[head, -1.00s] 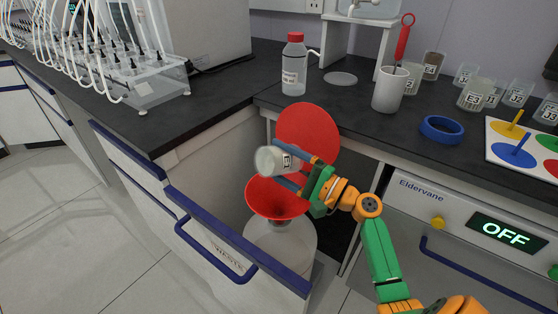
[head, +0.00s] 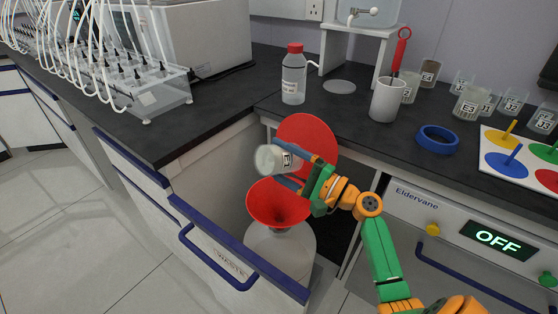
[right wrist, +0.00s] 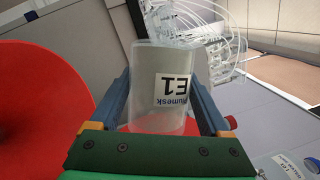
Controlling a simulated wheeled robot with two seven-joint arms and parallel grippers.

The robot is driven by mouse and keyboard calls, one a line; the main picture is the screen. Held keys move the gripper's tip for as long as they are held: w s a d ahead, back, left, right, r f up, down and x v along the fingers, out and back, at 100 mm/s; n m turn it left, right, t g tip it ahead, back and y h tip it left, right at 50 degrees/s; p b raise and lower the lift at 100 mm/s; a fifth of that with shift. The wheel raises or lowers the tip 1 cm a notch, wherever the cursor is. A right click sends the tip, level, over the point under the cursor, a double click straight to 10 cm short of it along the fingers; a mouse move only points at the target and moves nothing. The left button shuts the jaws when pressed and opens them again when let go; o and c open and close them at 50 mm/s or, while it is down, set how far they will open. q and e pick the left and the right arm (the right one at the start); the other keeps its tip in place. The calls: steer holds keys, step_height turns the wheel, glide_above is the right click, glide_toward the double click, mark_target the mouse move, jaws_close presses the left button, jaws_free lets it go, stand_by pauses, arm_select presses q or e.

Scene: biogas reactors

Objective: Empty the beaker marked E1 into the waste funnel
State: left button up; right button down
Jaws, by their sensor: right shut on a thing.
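The beaker marked E1 (head: 272,160) is held on its side, tilted, over the red waste funnel (head: 277,204). Its label "E1" reads clearly in the right wrist view (right wrist: 158,88). My right gripper (head: 302,170) is shut on the beaker, its blue fingers on both sides of it. The funnel sits on a pale waste container (head: 283,250) in the open drawer, and its round red lid (head: 308,133) stands raised behind it. The beaker's mouth points left in the head view. Whether anything is left in it I cannot tell. My left gripper is out of view.
The open drawer front (head: 213,250) with a blue handle is left of the funnel. On the counter stand a red-capped bottle (head: 294,78), a white mug (head: 387,98), a blue ring (head: 438,138) and several labelled beakers. A tubing rack (head: 145,92) is at left.

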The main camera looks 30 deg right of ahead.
mark_target(283, 150)
step_height(283, 150, up, 3)
steer(key=shift+p, duration=1)
steer(key=shift+n, duration=0.3)
steer(key=shift+r+n+g, duration=0.1)
steer(key=shift+n+g, duration=0.4)
steer(key=shift+n, duration=0.5)
steer(key=n, duration=0.1)
steer(key=n+g, duration=0.1)
steer(key=shift+r+n, duration=0.3)
steer(key=n+p, duration=0.1)
steer(key=n+h, duration=0.1)
steer(key=n, duration=0.1)
steer(key=shift+r+g+p, duration=0.35)
steer(key=shift+g, duration=0.05)
steer(key=n+h+p, duration=0.1)
steer(key=n+p, duration=0.2)
steer(key=r+n+h+p, duration=0.1)
steer(key=n+h+p, duration=0.1)
steer(key=n+p, duration=0.1)
steer(key=n+g+h+p, duration=0.1)
steer(key=n+p, duration=0.2)
steer(key=shift+r+n+h+p, duration=0.3)
steer(key=shift+r+h+p, duration=0.05)
steer(key=shift+r+h, duration=0.05)
steer(key=shift+f+n, duration=0.1)
steer(key=shift+n, duration=0.2)
steer(key=shift+f+h, duration=0.1)
steer(key=shift+h, duration=0.2)
steer(key=shift+f, duration=0.1)
